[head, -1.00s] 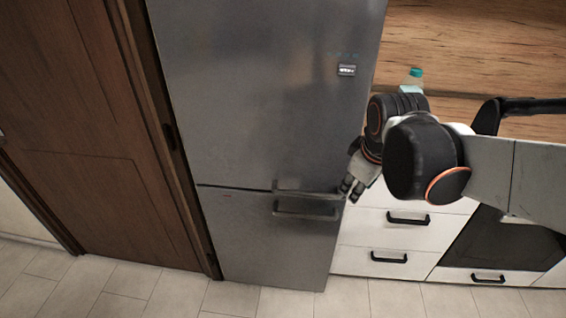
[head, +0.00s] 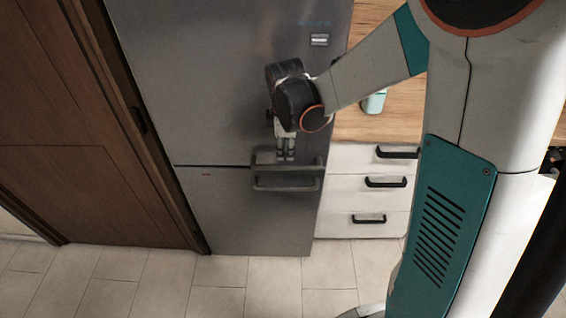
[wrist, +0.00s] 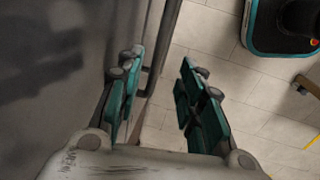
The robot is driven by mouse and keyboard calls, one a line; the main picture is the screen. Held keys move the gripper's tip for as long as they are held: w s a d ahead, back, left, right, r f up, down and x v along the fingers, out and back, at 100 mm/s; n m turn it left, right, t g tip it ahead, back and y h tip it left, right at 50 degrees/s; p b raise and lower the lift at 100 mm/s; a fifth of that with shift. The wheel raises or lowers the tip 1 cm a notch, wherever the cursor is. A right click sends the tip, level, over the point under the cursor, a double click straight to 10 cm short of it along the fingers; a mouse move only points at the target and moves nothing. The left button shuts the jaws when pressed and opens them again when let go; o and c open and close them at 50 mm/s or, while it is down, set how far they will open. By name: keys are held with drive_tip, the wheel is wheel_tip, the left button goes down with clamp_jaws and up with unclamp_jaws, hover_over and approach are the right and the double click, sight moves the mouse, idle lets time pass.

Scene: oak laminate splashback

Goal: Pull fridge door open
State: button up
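The tall grey fridge has an upper door (head: 200,90) and a lower door (head: 225,215), both shut. The upper door's bar handle (head: 308,166) runs along its bottom edge, just above the lower door's handle (head: 288,188). My gripper (head: 285,156) points down in front of the upper handle, its fingertips at about the bar's height. In the wrist view my gripper (wrist: 162,60) has its teal-padded fingers spread apart, with a dark handle bar (wrist: 154,62) near the left finger. I cannot tell whether the fingers touch the bar.
A brown wooden door (head: 80,130) stands left of the fridge. White drawers (head: 340,190) with black handles and a wooden counter (head: 385,115) with a pale teal bottle (head: 374,102) are on the right. The tiled floor (head: 270,285) before the fridge is clear.

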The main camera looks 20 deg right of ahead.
sight(285, 166)
drive_tip(key=f+b, duration=0.1)
drive_tip(key=f, duration=0.2)
drive_tip(key=w+f+b, duration=0.1)
drive_tip(key=f, duration=0.2)
drive_tip(key=f+b, duration=0.1)
drive_tip(key=f, duration=0.2)
drive_tip(key=shift+w+d+f, duration=0.25)
drive_tip(key=shift+w+d, duration=0.05)
drive_tip(key=shift+w, duration=0.05)
clamp_jaws()
